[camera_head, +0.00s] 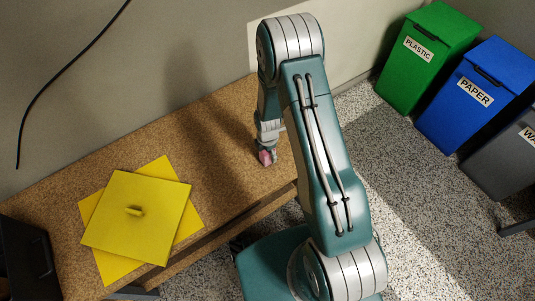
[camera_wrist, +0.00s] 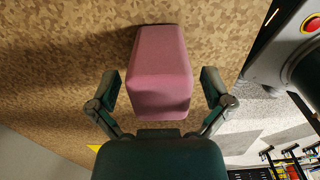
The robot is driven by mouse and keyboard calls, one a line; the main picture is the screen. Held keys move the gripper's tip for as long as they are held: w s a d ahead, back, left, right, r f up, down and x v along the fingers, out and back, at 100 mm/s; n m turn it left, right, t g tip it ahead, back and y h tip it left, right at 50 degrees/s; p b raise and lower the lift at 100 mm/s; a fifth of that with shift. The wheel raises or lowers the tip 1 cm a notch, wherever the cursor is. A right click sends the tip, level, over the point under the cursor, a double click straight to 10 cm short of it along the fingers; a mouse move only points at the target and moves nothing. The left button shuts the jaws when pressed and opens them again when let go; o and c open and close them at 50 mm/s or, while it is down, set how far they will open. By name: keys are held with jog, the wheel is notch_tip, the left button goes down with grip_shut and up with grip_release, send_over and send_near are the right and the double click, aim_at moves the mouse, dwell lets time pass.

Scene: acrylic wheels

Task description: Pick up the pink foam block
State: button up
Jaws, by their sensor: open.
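The pink foam block (camera_wrist: 158,65) is large in the wrist view, standing on the brown speckled bench top. My gripper (camera_wrist: 160,92) is open, with one finger on each side of the block's near end. A narrow gap shows between each finger and the block. In the head view the block (camera_head: 265,157) is a small pink patch at the end of my gripper (camera_head: 267,148), near the bench's right end. My gripper partly hides it there.
A wall runs behind the bench. Green (camera_head: 425,60), blue (camera_head: 475,100) and grey (camera_head: 505,160) bins stand on the floor at right. The bench between sheets and block is clear.

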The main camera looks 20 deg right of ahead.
jog(key=c, duration=0.8)
